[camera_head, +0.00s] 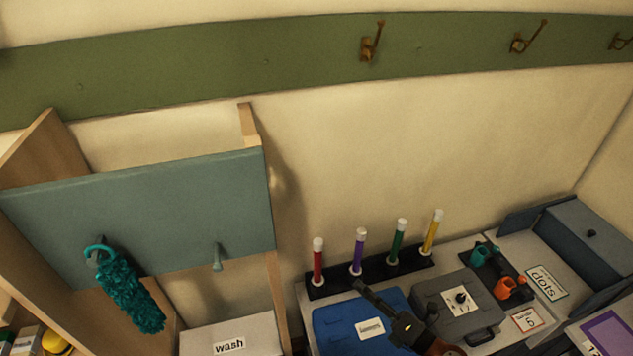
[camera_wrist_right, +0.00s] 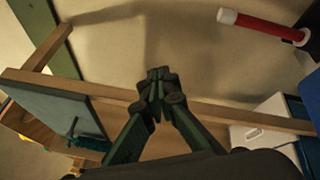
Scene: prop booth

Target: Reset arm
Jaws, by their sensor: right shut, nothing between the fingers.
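My right gripper (camera_head: 372,298) shows in the lower middle of the head view, in front of the blue case (camera_head: 335,325) and left of the grey case (camera_head: 445,301). In the right wrist view the right gripper's dark green fingers (camera_wrist_right: 157,78) meet at their tips, shut with nothing between them. My left gripper is in neither view. A teal fluffy duster (camera_head: 132,293) hangs from a peg on the blue-grey board (camera_head: 160,205); part of it shows in the wrist view (camera_wrist_right: 90,143).
Red, purple, green and yellow tubes stand in a black rack (camera_head: 340,282). A white box labelled wash (camera_head: 200,340) stands below the board. Orange and teal items sit in a dark holder (camera_head: 512,270). Hooks (camera_head: 367,48) line the green rail. Bare wall lies above the rack.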

